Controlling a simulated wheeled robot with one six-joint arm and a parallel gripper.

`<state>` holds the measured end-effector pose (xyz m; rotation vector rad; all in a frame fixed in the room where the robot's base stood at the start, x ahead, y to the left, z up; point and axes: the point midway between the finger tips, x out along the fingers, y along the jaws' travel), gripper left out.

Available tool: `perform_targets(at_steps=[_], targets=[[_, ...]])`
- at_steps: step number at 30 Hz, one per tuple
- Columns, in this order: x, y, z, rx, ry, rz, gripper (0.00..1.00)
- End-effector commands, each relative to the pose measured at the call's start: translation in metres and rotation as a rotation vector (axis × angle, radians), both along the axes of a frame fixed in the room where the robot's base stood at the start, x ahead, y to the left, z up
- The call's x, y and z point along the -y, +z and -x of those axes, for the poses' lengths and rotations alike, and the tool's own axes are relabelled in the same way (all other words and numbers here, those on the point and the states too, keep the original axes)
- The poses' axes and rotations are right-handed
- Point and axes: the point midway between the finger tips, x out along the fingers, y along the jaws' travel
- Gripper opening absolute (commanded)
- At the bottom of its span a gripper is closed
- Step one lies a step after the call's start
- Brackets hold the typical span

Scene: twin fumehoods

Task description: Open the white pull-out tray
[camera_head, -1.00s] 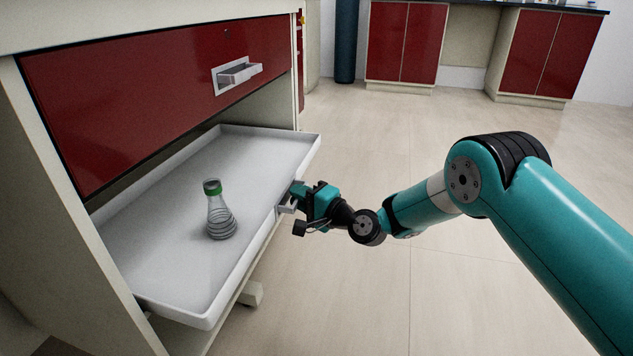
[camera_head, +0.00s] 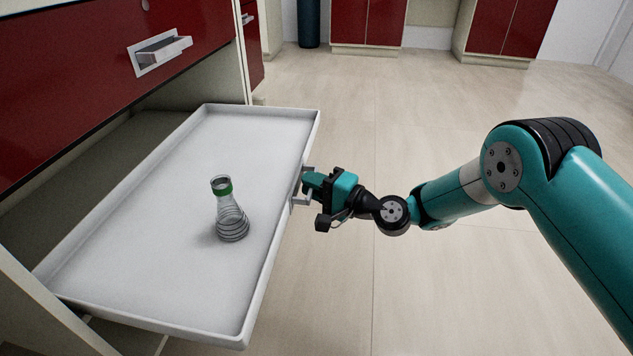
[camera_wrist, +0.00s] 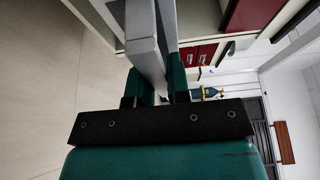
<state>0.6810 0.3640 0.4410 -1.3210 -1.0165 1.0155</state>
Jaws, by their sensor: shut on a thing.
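The white pull-out tray (camera_head: 150,215) is slid well out of the cabinet, below the red drawer front. A glass flask with a green neck band (camera_head: 230,215) stands upright on it, right of the middle. My gripper (camera_head: 305,187) is at the tray's outer right side, shut on the grey handle (camera_head: 297,190) there. In the wrist view my gripper's two teal fingers (camera_wrist: 162,80) are on either side of the pale handle (camera_wrist: 146,45). The exact contact is partly hidden by the fingers.
A red drawer with a white handle (camera_head: 160,50) is above the tray. The beige floor (camera_head: 430,280) to the right is clear. Red cabinets (camera_head: 370,22) and a dark cylinder (camera_head: 309,22) stand far back.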

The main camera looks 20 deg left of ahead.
Motion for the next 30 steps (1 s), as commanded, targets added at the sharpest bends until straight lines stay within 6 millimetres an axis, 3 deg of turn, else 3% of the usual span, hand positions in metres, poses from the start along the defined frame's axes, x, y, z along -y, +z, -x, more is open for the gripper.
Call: perform_targets(at_steps=[6,7,10,23,30], targets=[[0.000,-0.001,0.001,-0.001,0.004,0.002,0.00],[0.000,-0.001,0.001,-0.001,0.004,0.002,0.19],[0.000,-0.001,0.001,-0.001,0.003,0.002,0.42],[0.002,0.000,0.000,-0.001,-0.001,0.001,0.43],[0.033,0.003,0.006,-0.007,-0.006,0.001,0.43]])
